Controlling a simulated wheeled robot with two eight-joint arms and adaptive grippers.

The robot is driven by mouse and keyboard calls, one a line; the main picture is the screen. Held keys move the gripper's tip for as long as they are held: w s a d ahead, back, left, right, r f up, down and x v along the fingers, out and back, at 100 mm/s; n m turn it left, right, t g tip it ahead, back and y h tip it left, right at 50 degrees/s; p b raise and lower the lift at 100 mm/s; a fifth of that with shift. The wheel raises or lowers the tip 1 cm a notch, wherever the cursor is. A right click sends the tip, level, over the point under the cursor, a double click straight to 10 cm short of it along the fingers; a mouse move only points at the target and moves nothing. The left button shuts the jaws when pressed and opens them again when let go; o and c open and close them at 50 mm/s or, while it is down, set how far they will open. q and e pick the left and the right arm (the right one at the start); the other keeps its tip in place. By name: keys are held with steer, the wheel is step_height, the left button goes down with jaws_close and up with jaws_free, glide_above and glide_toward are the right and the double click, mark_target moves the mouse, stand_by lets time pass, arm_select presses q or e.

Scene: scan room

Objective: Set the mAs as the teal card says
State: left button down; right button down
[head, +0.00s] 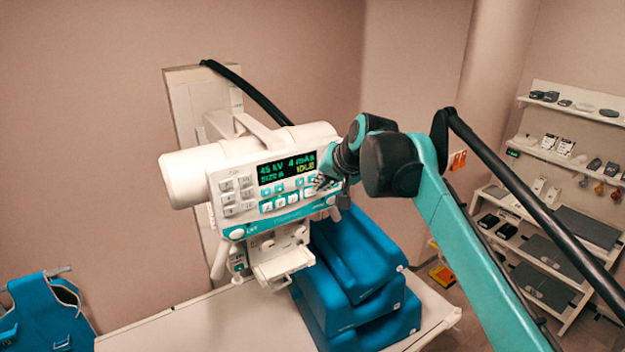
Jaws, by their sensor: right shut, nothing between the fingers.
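The white X-ray head with its control panel (251,205) stands above the table. Its dark display (286,168) shows what looks like 45 kV and 4 mAs in green, with a size line and a yellow word like IDLE below. Rows of small teal and white buttons (281,200) lie under the display. My right gripper (325,186) is shut and empty at the right end of these button rows, hiding some of them. I cannot tell whether it touches a button. I cannot make out a teal card. My left gripper is out of view.
Blue padded blocks (365,270) are stacked on the pale table (215,322) below the head. A blue apron (48,312) hangs at the lower left. Shelves (575,123) with small devices and flat panels stand at the right. My right arm crosses the right side.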

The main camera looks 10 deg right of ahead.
steer(key=shift+w, duration=0.1)
stand_by(0.3)
steer(key=shift+w+a, duration=0.15)
steer(key=shift+w, duration=0.2)
steer(key=shift+w+a+p, duration=0.15)
steer(key=shift+w+p, duration=0.15)
steer(key=shift+p, duration=0.05)
stand_by(0.7)
steer(key=shift+s, duration=0.1)
steer(key=shift+s+d, duration=0.3)
steer(key=shift+s, duration=0.4)
